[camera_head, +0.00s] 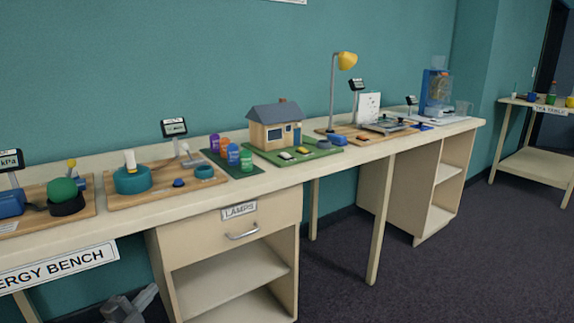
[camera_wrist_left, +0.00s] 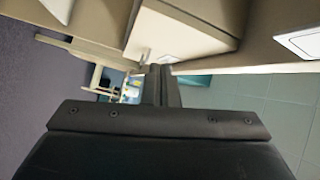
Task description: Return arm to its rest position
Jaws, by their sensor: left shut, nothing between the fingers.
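My left gripper (camera_head: 146,296) is low at the bottom left of the head view, in front of the long bench and below its top. In the left wrist view its two dark fingers (camera_wrist_left: 160,82) lie together, shut, with nothing between them. The fingers appear clear of the drawer cabinet (camera_head: 230,232), which stands just right of the gripper in the head view. Only the end of the left arm shows; the rest of it is out of frame. My right gripper is in neither view.
The bench top (camera_head: 300,181) carries a model house (camera_head: 275,126), coloured cans (camera_head: 232,154), a teal ring (camera_head: 132,180), a yellow lamp (camera_head: 346,61) and a blue machine (camera_head: 435,92). A side table (camera_head: 537,168) stands at the far right. The dark floor (camera_head: 400,285) is clear.

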